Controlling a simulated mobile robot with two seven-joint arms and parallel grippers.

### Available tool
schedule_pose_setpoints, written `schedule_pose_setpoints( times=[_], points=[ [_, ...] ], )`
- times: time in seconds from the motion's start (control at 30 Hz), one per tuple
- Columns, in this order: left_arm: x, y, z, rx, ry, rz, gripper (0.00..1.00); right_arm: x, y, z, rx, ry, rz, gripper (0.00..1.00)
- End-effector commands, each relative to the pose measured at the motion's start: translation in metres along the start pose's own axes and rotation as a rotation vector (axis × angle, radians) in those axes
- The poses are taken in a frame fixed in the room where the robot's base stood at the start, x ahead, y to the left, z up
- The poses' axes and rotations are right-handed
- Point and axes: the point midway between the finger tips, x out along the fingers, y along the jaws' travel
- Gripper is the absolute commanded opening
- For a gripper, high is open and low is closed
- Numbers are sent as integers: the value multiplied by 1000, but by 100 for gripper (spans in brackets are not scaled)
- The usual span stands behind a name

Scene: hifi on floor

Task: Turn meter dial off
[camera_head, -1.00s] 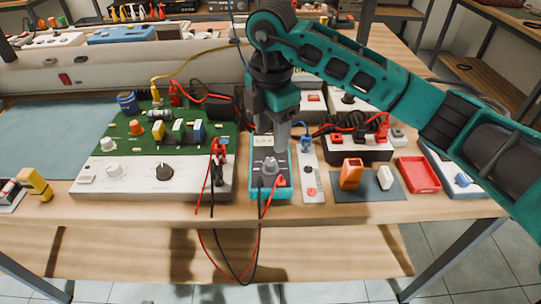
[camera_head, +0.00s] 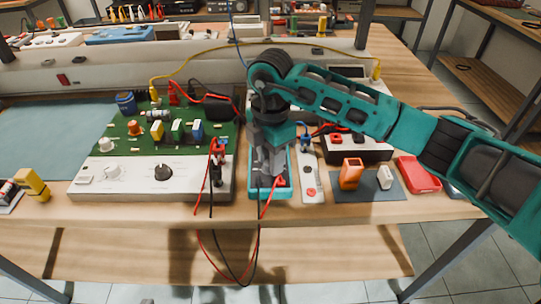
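The meter (camera_head: 271,195) is a teal-edged box with a grey face, lying on the wooden bench near its front edge. Red and black leads are plugged in at its front. My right gripper (camera_head: 265,178) points down over the meter's face and covers most of it. The meter's dial is hidden behind the gripper. I cannot tell whether the fingers touch or hold the dial, or how far apart they are. My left gripper is out of view.
A green circuit board with a white knob panel (camera_head: 135,189) stands close on the left. A white strip with a red button (camera_head: 311,184) lies close on the right, then an orange block (camera_head: 351,173) on a dark mat and a red tray (camera_head: 418,175). A yellow cable arcs behind.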

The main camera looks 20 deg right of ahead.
Motion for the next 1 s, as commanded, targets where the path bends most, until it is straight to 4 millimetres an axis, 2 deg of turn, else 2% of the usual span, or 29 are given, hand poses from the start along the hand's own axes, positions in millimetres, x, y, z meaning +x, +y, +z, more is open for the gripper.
schedule_pose_setpoints(
  times=[0.03,0.37,0.67,1.0],
  points=[
    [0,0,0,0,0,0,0,0,0,0,0,0,0,31],
    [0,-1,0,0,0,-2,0,0,0,0,0,0,0,0],
    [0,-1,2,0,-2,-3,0,0,0,0,-33,0,0,0],
    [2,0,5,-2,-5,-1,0,0,1,0,-245,0,2,0]
  ],
)
